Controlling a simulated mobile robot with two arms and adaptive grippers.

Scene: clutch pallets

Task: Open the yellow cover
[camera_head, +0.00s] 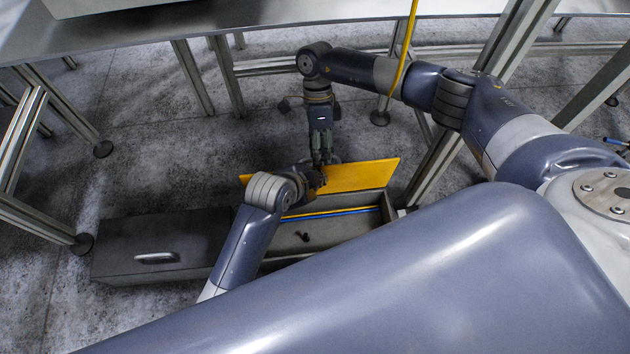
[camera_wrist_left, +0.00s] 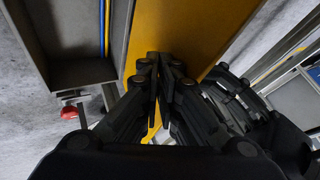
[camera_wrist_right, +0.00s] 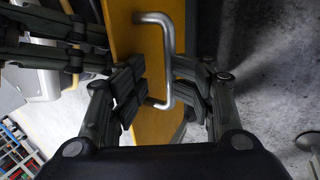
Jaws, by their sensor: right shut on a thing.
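The yellow cover (camera_head: 362,175) stands raised and tilted along the far side of a grey box (camera_head: 345,226), whose inside is open to view. My right gripper (camera_head: 321,160) reaches down behind the cover. In the right wrist view, the right gripper (camera_wrist_right: 158,88) is shut on the cover's metal handle (camera_wrist_right: 168,40). My left gripper (camera_head: 314,182) is at the cover's near side. In the left wrist view, its fingers (camera_wrist_left: 159,85) are together against or just in front of the yellow face (camera_wrist_left: 185,30); contact is unclear.
A dark grey lid with a metal handle (camera_head: 155,258) closes the box's left part. Blue and yellow strips (camera_head: 330,212) run along the opening. Metal table legs (camera_head: 192,78) stand behind, and a frame post (camera_head: 440,165) is close on the right.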

